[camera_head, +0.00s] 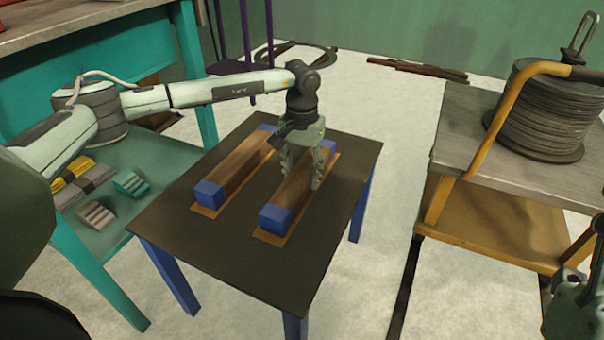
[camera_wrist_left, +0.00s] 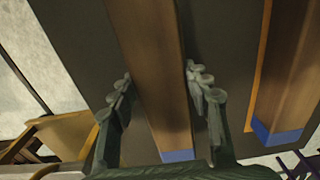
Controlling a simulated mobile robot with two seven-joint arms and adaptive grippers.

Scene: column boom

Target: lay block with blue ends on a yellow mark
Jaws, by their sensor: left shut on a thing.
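Two long brown blocks with blue ends lie side by side over yellow marks on a dark table (camera_head: 200,245). My left gripper (camera_head: 300,178) is shut on the right block (camera_head: 276,217), near its middle. That block is over the right yellow mark (camera_head: 269,238), which shows at its near end and right side; I cannot tell if it touches the table. In the left wrist view the held block (camera_wrist_left: 155,70) runs between the fingers. The left block (camera_head: 209,194) sits on the left yellow mark (camera_head: 204,211). My right gripper (camera_head: 577,300) is partly in view at the right edge.
A teal bench (camera_head: 150,218) with small items stands close on the left. A trolley (camera_head: 462,125) with a yellow handle and a cable reel (camera_head: 540,115) stands on the right. Bare floor lies between table and trolley. Dark bars lie by the back wall.

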